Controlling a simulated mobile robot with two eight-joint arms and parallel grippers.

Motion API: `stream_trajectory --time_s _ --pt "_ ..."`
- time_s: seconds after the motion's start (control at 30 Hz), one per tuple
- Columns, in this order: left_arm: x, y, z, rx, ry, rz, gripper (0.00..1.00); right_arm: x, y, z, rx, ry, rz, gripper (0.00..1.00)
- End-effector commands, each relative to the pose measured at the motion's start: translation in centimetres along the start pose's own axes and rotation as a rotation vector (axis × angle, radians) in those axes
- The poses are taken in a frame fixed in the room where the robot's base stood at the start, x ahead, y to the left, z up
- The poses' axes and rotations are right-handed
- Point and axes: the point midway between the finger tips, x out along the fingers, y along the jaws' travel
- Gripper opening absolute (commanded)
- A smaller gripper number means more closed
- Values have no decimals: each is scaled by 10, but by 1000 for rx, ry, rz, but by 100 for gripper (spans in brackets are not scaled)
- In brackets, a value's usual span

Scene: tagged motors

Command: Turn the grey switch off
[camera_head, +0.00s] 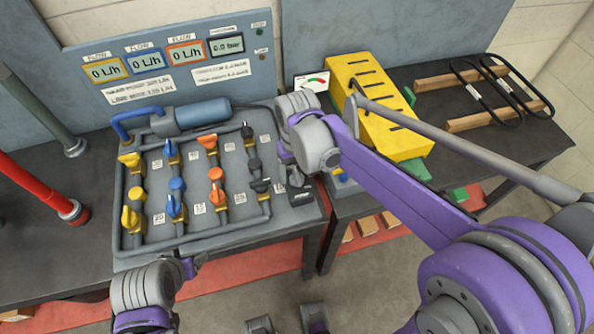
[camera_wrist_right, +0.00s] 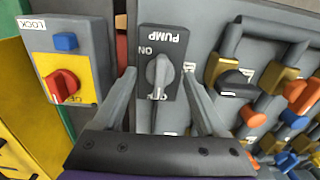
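The grey switch (camera_wrist_right: 159,73) is a grey rotary knob on a dark plate marked PUMP and ON, upside down in the right wrist view. A pale mark on the knob points down, towards a lower label partly covered. In the head view the switch (camera_head: 297,182) sits at the panel's right edge, just below my right wrist. My right gripper (camera_wrist_right: 158,78) is open, with one finger on each side of the plate and clear of the knob. Whether the fingers touch the plate is unclear. My left gripper (camera_head: 188,268) is low at the panel's front edge, its fingers mostly hidden.
Valves with blue, orange and black handles (camera_head: 216,175) fill the panel. A slotted yellow block (camera_head: 375,105) and wooden bars (camera_head: 462,78) are on the right table.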

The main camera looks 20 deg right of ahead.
Motion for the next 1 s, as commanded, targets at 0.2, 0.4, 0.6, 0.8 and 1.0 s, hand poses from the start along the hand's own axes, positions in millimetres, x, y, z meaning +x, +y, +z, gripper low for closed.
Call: stream_trajectory --time_s 0.2,0.4,0.6,0.8,1.0 --pt "-1 0 0 0 0 0 74 -5 0 0 0 0 0 74" --pt "-4 0 -3 0 2 0 74 -39 0 0 0 0 0 74" --pt "-7 0 -6 0 4 0 74 -79 0 0 0 0 0 74" --pt "-8 0 -7 0 5 0 74 -103 0 0 0 0 0 74" --pt "-8 0 -7 0 5 0 74 -108 0 0 0 0 0 74"
